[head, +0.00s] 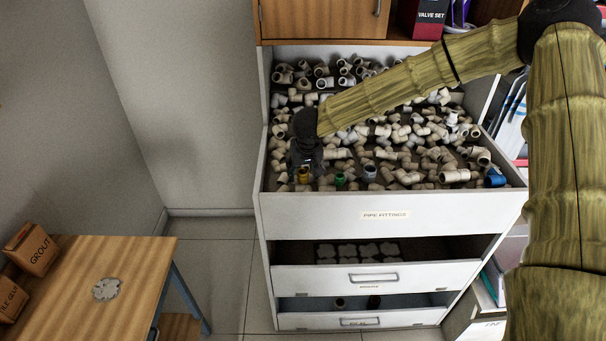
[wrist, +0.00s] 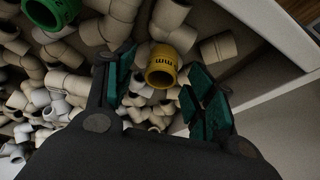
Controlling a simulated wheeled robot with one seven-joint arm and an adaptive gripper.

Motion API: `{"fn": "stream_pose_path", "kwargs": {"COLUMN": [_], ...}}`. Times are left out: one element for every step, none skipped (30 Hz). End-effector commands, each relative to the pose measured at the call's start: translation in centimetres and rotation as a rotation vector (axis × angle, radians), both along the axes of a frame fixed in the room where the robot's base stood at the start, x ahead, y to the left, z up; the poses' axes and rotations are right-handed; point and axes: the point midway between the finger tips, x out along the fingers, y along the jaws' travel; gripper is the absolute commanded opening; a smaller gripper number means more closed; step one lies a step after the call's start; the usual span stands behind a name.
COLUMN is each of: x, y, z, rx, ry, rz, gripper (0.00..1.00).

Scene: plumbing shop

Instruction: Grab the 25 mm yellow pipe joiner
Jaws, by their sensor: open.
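The yellow pipe joiner (wrist: 163,66) is a short ring with dark lettering, partly legible as "mm"; its size number is not readable. In the wrist view it lies among beige fittings, between and beyond the fingertips of my open gripper (wrist: 160,92). The fingers have teal pads and do not appear to touch it. In the head view the yellow joiner (head: 304,175) shows at the front left of the top drawer, just below my gripper (head: 305,165). My dark gripper hides the fittings behind it.
The top drawer (head: 390,207) is full of loose beige fittings. A green joiner (head: 340,180) lies right of the yellow one, with a grey-blue joiner (head: 370,173) beyond it. The drawer's wall (wrist: 262,62) is close on the right in the wrist view. A wooden table (head: 130,265) stands at left.

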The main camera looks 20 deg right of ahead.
Motion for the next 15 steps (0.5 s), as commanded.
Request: {"fn": "stream_pose_path", "kwargs": {"x": [0.14, 0.21, 0.28, 0.33, 0.36, 0.40, 0.42, 0.42, 0.44, 0.44, 0.44, 0.44, 0.44, 0.44, 0.44], "y": [-0.01, -0.01, -0.01, -0.02, -0.02, -0.03, -0.04, -0.04, -0.04, -0.04, -0.04, -0.05, -0.05, -0.05, -0.05], "z": [-0.36, -0.53, -0.74, -0.88, -1.01, -1.11, -1.16, -1.19, -1.20, -1.20, -1.20, -1.19, -1.19, -1.19, -1.18], "rx": [0.000, 0.000, 0.000, 0.000, 0.000, 0.000, 0.000, 0.000, 0.000, 0.000, 0.000, 0.000, 0.000, 0.000, 0.000], "ry": [0.002, 0.001, 0.001, 0.001, 0.001, 0.001, 0.001, 0.000, 0.000, 0.000, 0.000, 0.000, 0.000, 0.000, 0.000], "rz": [0.000, 0.000, 0.000, 0.000, 0.001, 0.001, 0.001, 0.001, 0.001, 0.001, 0.001, 0.001, 0.001, 0.001, 0.001], "gripper": [0.55, 0.55, 0.55, 0.55, 0.55, 0.55, 0.55, 0.55, 0.55, 0.55, 0.55, 0.55, 0.55, 0.53, 0.46]}}
